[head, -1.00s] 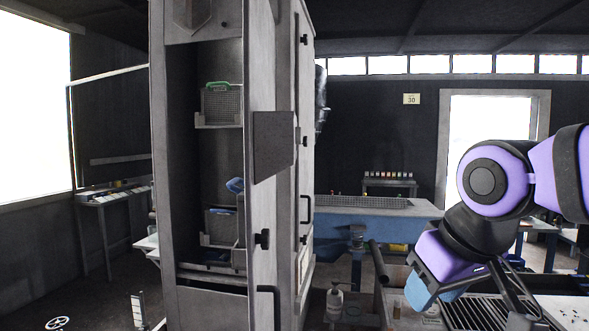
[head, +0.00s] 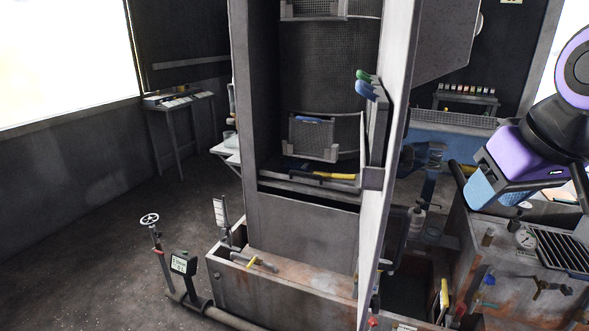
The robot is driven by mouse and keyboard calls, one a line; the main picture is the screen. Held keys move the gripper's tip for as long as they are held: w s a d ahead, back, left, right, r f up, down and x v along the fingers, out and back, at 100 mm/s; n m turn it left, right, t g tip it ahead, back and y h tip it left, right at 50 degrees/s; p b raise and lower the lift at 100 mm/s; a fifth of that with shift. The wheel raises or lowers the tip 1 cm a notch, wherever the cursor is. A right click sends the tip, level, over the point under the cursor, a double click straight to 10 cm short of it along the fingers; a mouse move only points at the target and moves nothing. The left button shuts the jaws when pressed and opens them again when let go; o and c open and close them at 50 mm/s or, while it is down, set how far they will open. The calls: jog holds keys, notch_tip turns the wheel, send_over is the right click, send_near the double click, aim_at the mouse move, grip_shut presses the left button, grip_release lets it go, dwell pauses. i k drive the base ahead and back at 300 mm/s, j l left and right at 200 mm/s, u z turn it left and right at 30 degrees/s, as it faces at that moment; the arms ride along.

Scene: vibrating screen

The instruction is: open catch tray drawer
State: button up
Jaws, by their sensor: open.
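A tall grey cabinet (head: 250,100) stands open in the middle of the head view. A shallow grey tray (head: 275,184) sits low inside it, above a plain front panel (head: 300,232); it looks like the catch tray drawer. Its front edge is about level with the cabinet front. A yellow and black bar-like piece (head: 338,176) lies along the tray. My gripper (head: 578,185) shows only in part beside my purple arm at the right edge, far from the tray. Its fingertips are cut off, and it holds nothing that I can see.
The open cabinet door (head: 402,90) stands between the tray and my arm, with blue and green handles (head: 368,88) on it. A rusty machine (head: 525,250) stands at right. The floor (head: 100,240) at left has free room.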

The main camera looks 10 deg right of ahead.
aim_at(274, 168)
jog(key=i+j, duration=0.15)
jog(key=j, duration=0.2)
jog(key=i+j, duration=0.15)
jog(key=j, duration=0.15)
jog(key=i+j+u, duration=0.1)
jog(key=j, duration=0.25)
jog(key=i+j, duration=0.2)
jog(key=j+u, duration=0.05)
jog(key=j, duration=0.05)
